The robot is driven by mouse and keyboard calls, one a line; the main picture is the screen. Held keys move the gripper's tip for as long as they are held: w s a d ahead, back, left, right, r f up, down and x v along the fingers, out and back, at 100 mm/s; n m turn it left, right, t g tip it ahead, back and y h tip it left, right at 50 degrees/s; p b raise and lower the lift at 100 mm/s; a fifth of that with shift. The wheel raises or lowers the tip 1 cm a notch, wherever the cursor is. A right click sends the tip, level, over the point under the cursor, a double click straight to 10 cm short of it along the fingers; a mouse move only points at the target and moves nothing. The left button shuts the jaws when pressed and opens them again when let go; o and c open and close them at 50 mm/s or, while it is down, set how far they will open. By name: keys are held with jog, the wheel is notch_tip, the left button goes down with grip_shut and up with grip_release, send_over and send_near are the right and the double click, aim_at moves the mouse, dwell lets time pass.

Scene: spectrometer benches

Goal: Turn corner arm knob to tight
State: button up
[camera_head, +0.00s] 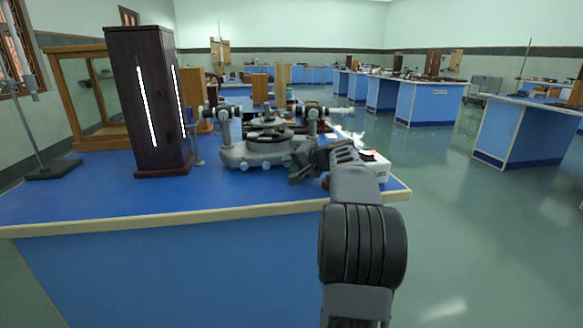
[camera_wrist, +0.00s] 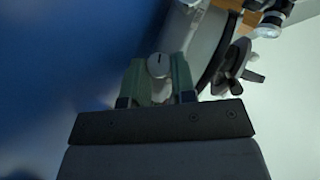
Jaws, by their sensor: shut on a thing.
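The spectrometer (camera_head: 262,145) stands on the blue bench, a grey instrument with a round central table and a telescope tube pointing right. My gripper (camera_head: 296,165) reaches its right front side from the right. In the wrist view my gripper (camera_wrist: 158,84) is shut on a small pale grey knob (camera_wrist: 157,65) with a mark line on its round face. The knob sits between the two greenish fingertips. A dark winged knob (camera_wrist: 236,66) shows to the right of the fingers, apart from them. In the head view the held knob is hidden behind my gripper.
A tall dark lamp box (camera_head: 148,100) with lit slits stands left of the spectrometer. A white box (camera_head: 377,168) lies right of it, behind my arm. A metal stand (camera_head: 45,150) is at far left. The bench's front strip (camera_head: 200,205) is clear.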

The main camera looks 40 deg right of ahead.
jog(key=shift+f, duration=0.2)
dwell(0.4)
jog(key=o, duration=0.9)
jog(key=shift+s+r, duration=0.1)
jog(key=shift+r, duration=0.05)
jog(key=r+n+g+h+p, duration=0.1)
jog(key=p, duration=0.2)
jog(key=shift+a+r, duration=0.1)
jog(key=shift+a, duration=0.05)
jog(key=n+g+h+p, duration=0.1)
jog(key=p, duration=0.1)
jog(key=g+h+p, duration=0.1)
jog(key=p, duration=0.2)
jog(key=shift+w+a+r+n+h, duration=0.2)
jog(key=shift+n+h, duration=0.1)
jog(key=shift+n, duration=0.1)
jog(key=h+p, duration=0.1)
jog(key=p, duration=0.2)
jog(key=shift+n+g, duration=0.4)
jog(key=n+g+h+p, duration=0.1)
jog(key=p, duration=0.5)
jog(key=shift+w+a+h, duration=0.1)
jog(key=shift+h, duration=0.3)
jog(key=p, duration=0.3)
jog(key=shift+h+p, duration=0.3)
